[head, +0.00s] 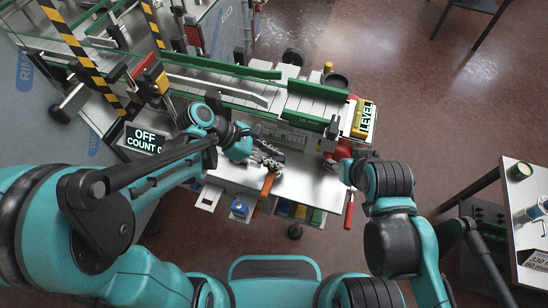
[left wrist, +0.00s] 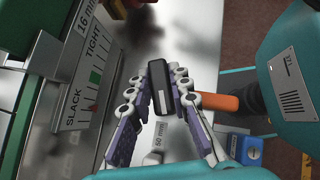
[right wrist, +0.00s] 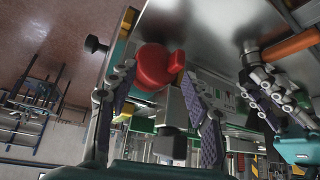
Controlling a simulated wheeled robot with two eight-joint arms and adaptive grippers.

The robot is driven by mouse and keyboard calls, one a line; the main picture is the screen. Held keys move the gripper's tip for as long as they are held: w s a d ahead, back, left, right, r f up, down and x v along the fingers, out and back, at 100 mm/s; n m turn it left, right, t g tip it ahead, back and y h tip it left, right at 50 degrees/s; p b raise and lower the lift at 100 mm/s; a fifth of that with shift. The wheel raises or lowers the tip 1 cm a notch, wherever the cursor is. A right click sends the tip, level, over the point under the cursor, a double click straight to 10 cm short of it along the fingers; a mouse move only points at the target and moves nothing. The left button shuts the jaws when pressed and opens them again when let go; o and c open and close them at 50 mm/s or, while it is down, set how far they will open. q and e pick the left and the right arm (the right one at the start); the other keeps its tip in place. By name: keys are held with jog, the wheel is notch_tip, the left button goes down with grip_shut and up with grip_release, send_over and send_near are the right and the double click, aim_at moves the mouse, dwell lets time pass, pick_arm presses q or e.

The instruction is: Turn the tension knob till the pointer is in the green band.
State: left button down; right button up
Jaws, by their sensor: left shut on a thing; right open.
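A red knob (right wrist: 152,66) with a raised tab sits between the fingers of my right gripper (right wrist: 160,72), which is open around it. It also shows in the head view (head: 330,165). The tension gauge (left wrist: 78,98), marked SLACK and TIGHT, is at the left in the left wrist view. Its green band (left wrist: 97,77) is in the middle; a red pointer (left wrist: 90,106) appears on the SLACK side of it. My left gripper (left wrist: 160,90) is shut on a black block-like piece (left wrist: 158,76) with a pale stripe. An orange handle (left wrist: 216,102) is beside the fingers; whether it joins the piece is unclear.
The machine's conveyor (head: 270,96) with green rails lies behind both grippers. A side table (head: 520,245) stands far right, with open floor between.

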pick_arm(q)
jog(key=m+g, duration=0.3)
jog(key=m, duration=0.1)
jog(key=shift+y+b, duration=0.3)
jog(key=shift+b, duration=0.1)
jog(key=m+g, duration=0.1)
jog(key=m, duration=0.1)
jog(key=m+g+y, duration=0.1)
jog(key=m+g, duration=0.1)
jog(key=shift+m+y, duration=0.3)
jog(key=c, duration=1.4)
grip_release()
jog(key=shift+d, duration=0.1)
notch_tip(320, 180, up, 10)
